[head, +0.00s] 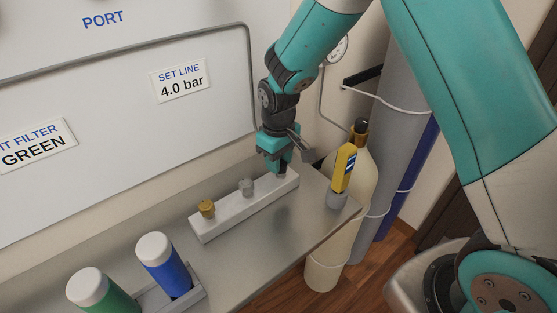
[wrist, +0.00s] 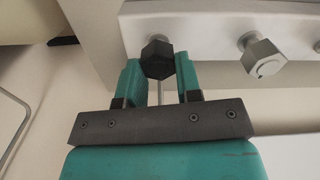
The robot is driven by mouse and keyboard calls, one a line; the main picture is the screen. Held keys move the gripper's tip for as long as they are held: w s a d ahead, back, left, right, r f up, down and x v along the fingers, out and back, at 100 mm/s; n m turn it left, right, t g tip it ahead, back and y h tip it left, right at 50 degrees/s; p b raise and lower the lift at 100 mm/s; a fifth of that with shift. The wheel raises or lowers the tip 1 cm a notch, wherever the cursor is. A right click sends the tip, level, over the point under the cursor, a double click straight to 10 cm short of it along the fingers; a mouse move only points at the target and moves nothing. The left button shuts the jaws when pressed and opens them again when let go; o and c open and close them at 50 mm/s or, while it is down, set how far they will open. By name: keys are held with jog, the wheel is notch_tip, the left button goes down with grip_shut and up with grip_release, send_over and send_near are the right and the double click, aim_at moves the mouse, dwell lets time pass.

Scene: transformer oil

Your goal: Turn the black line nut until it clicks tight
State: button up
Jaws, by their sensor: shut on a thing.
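The black line nut (wrist: 157,60) is a dark six-sided nut at the end of the pale block (wrist: 205,28), facing the wrist camera. My gripper (wrist: 158,74) has one teal finger on each side of it and is shut on it. In the head view my gripper (head: 275,166) points down at the right end of the block (head: 222,224) and hides the black nut. Whether the nut is seated tight cannot be told.
A silver nut (head: 246,187) and a brass nut (head: 206,208) stand on the same block. A yellow tool (head: 344,166) stands in a grey cup (head: 337,200) at the bench's right edge, near a cream cylinder (head: 359,175). Blue (head: 168,272) and green (head: 100,298) canisters stand front left.

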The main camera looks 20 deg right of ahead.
jog(key=shift+w+m, duration=0.1)
jog(key=shift+m, duration=0.7)
jog(key=o, duration=0.9)
jog(key=shift+r, duration=0.15)
notch_tip(320, 180, up, 17)
jog(key=b, duration=0.2)
jog(key=shift+d+r+b, duration=0.1)
jog(key=shift+b, duration=0.25)
